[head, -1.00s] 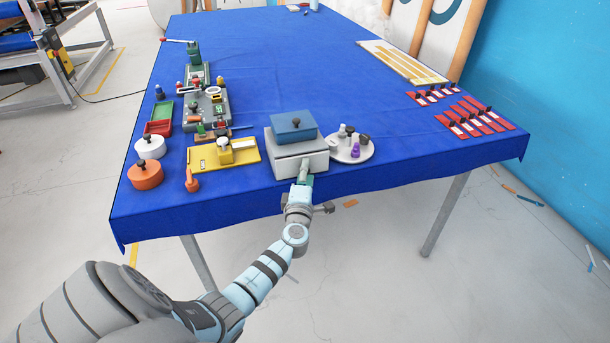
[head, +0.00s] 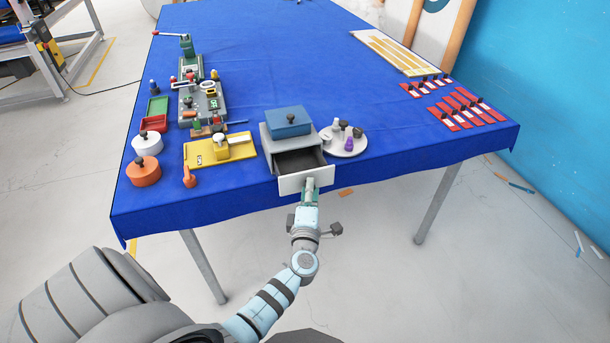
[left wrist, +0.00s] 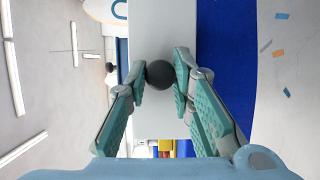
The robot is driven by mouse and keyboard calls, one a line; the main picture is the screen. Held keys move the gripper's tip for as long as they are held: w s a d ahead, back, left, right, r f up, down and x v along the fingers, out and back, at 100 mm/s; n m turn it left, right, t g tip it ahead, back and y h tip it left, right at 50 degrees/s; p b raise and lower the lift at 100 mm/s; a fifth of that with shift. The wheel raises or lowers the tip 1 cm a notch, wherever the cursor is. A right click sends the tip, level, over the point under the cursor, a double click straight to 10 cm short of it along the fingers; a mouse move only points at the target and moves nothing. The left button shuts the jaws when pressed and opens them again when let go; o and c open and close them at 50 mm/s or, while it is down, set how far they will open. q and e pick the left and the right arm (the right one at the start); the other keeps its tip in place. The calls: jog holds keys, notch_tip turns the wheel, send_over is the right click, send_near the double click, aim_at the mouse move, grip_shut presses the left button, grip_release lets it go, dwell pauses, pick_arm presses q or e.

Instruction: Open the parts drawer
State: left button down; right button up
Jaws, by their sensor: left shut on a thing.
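The parts drawer (head: 308,181) is pulled out toward me from its grey box (head: 290,134), near the front edge of the blue table. Its dark inside shows and looks empty from here. A blue box (head: 288,120) with a small knob sits on top of the grey box. My left gripper (head: 310,186) is at the drawer's white front. In the left wrist view, my left gripper (left wrist: 164,80) is shut on the drawer's round dark knob (left wrist: 160,74). The white drawer front (left wrist: 164,30) fills the middle of that view. My right gripper is not in view.
A white round plate (head: 344,146) with small pieces stands right of the box. A yellow tray (head: 220,150) and an orange pot (head: 143,173) lie to its left. Red pieces (head: 465,109) lie at the right. The table's middle is clear.

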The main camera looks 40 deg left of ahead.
pick_arm(q)
jog(key=c, duration=1.4)
grip_release()
jog(key=v, duration=0.7)
jog(key=shift+s, duration=0.25)
jog(key=shift+w+d+f, duration=0.1)
